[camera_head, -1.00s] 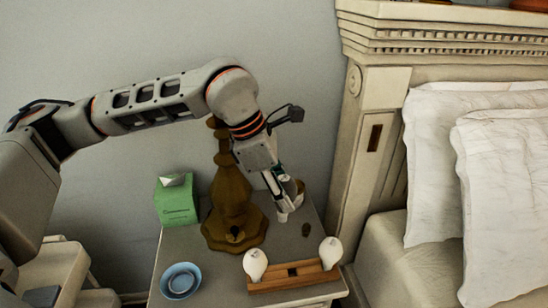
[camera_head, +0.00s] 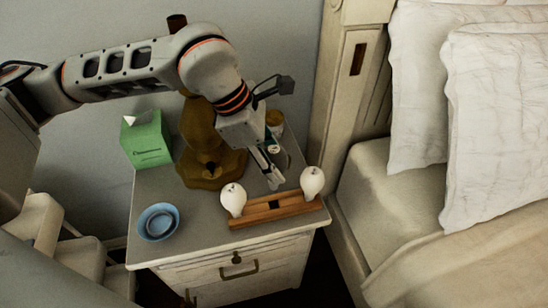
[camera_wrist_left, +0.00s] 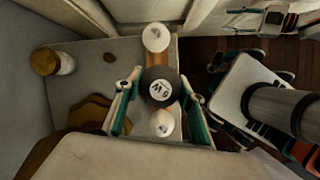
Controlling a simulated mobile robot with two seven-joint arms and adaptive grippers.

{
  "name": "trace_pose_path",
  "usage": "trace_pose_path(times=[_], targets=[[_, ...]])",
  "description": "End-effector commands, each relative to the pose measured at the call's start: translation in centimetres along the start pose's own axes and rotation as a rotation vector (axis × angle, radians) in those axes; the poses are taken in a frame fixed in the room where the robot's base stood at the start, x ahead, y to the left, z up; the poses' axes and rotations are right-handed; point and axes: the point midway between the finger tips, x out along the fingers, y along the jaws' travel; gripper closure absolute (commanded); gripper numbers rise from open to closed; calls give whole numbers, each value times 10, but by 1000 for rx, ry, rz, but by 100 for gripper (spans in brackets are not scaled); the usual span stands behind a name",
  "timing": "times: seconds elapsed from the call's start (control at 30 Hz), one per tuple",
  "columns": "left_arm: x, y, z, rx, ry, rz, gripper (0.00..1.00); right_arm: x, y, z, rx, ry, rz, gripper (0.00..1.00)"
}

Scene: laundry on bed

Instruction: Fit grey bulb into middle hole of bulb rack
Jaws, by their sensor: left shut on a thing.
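In the head view my left gripper (camera_head: 273,181) points down just behind the middle of the wooden bulb rack (camera_head: 248,219). The bulb is hard to make out there. The rack's dark middle hole (camera_head: 274,205) shows empty between two white bulbs, one at the left (camera_head: 233,199) and one at the right (camera_head: 312,181). In the wrist view the grey bulb covers the rack's middle.
The rack lies near the front edge of the nightstand (camera_head: 190,236). A brass lamp base (camera_head: 205,160) stands behind left, with a green tissue box (camera_head: 147,140) and a blue bowl (camera_head: 158,221) farther left. A jar (camera_wrist_left: 52,62) stands at the back. The bed is at the right.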

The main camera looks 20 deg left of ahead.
Motion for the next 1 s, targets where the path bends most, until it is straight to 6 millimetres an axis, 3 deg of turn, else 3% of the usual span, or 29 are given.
trace_pose_path(times=[0.33,0.8,1.0], targets=[[32,-3,-14,-3,3,-6,81,3,-6,15,0,-19,-8,60],[66,-5,-28,-1,2,-5,81,8,-2,-5,-9,24,-7,60],[71,-5,-30,-1,2,-3,81,8,-3,-3,-11,22,-10,60]])
